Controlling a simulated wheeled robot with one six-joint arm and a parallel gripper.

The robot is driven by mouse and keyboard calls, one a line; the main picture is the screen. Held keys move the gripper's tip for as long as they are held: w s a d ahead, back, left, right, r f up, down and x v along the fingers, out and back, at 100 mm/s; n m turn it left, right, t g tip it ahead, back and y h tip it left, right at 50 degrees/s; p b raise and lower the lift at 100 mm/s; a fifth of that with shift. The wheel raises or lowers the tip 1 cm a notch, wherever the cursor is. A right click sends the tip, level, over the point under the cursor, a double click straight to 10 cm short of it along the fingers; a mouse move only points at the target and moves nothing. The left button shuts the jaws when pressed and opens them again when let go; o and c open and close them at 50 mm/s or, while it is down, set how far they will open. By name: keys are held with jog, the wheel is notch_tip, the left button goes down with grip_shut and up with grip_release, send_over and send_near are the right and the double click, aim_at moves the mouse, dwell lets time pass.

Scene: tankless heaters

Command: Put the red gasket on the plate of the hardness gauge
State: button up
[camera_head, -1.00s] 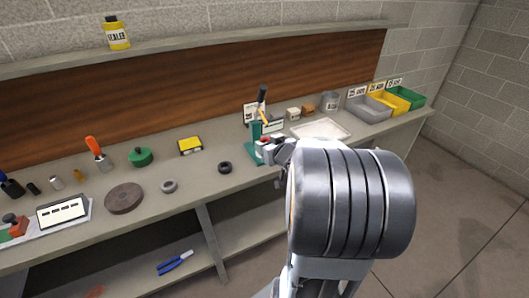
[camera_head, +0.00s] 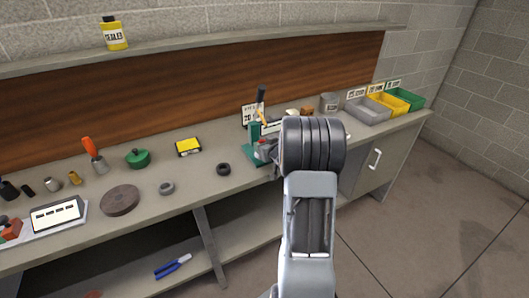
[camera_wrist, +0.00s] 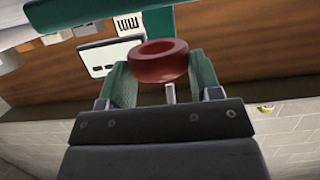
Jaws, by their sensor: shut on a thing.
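The red gasket (camera_wrist: 158,62) is a thick ring held between the two fingers of my gripper (camera_wrist: 163,72) in the wrist view. The gripper is shut on it. The hardness gauge (camera_head: 254,136) is a green stand on the bench in the head view, with a green base. Its green parts also show behind the gasket at the top of the wrist view (camera_wrist: 100,14). A thin metal pin (camera_wrist: 170,93) shows just below the gasket in that view. My wrist hides part of the gauge in the head view. I cannot tell whether the gasket touches the plate.
A black ring (camera_head: 223,169), a grey ring (camera_head: 167,188) and a brown disc (camera_head: 120,200) lie left of the gauge. A yellow box (camera_head: 188,146) and a green knobbed weight (camera_head: 138,158) stand behind them. Grey (camera_head: 367,111), yellow and green bins stand at the right end.

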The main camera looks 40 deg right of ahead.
jog(key=shift+f, duration=1.45)
jog(key=shift+f, duration=0.2)
jog(key=o, duration=0.9)
jog(key=shift+r, duration=0.15)
